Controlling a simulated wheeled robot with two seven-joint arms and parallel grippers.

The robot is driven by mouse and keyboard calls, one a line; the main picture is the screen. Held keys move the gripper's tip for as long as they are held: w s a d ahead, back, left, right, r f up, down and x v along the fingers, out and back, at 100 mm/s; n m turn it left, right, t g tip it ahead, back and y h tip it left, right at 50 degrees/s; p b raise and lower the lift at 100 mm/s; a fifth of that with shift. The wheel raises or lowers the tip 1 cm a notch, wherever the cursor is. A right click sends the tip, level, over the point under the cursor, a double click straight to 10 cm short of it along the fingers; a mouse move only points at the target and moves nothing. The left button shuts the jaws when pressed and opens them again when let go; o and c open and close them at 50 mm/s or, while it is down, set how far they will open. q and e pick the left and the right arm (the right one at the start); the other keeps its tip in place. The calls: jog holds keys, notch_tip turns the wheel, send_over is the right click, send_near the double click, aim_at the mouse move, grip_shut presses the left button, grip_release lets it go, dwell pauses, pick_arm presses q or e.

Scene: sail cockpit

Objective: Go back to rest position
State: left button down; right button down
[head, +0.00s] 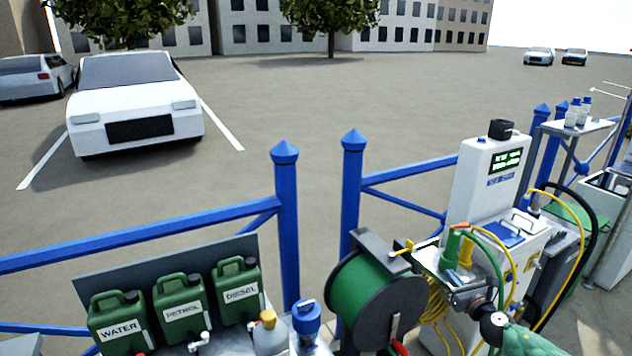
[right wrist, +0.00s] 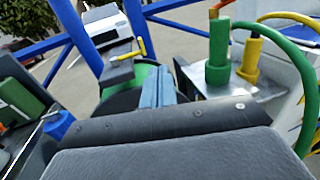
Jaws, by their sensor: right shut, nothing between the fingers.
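My right gripper (head: 453,281) is in the lower right of the head view, in front of the white dispenser's metal shelf. In the right wrist view its bluish fingers (right wrist: 157,87) are together, with nothing seen between them. A green nozzle (right wrist: 219,52) and a yellow nozzle (right wrist: 249,58) stand upright on the metal shelf (right wrist: 215,88), to the right of the fingers. No contact with them shows. The green hose reel (head: 378,292) is left of the gripper in the head view. My left gripper is not in view.
The white dispenser (head: 485,185) stands close, with loose green, yellow and black hoses. Green WATER (head: 120,322), PETROL and DIESEL cans stand at lower left. Blue posts and rails (head: 287,220) run across. Beyond lies open pavement (head: 270,120) with a white parked car (head: 135,100).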

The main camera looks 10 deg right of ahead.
jog(key=s+d+f+m+g+h, duration=0.25)
jog(key=d+f+m+h, duration=0.55)
jog(key=m, duration=1)
jog(key=s+a+f+m+g+y, duration=0.15)
jog(key=s+f+m+g, duration=0.35)
jog(key=f, duration=0.8)
jog(key=s+a+f+m+g, duration=0.3)
jog(key=s+f+m, duration=0.3)
jog(key=f, duration=0.6)
jog(key=s+a+f+m+g+y, duration=0.3)
jog(key=s+a+f+g, duration=0.1)
jog(key=s+a+f, duration=1.05)
jog(key=s+a+f+y, duration=0.1)
jog(key=s+a+f, duration=0.2)
jog(key=a, duration=0.5)
jog(key=s+a+f+m+g+y, duration=0.1)
jog(key=s+a+f, duration=0.2)
jog(key=s+a, duration=0.3)
jog(key=s+a+f+m+g+y, duration=0.1)
jog(key=s+a+f, duration=0.2)
jog(key=a, duration=0.8)
jog(key=shift+s+f, duration=0.4)
jog(key=shift+s, duration=0.85)
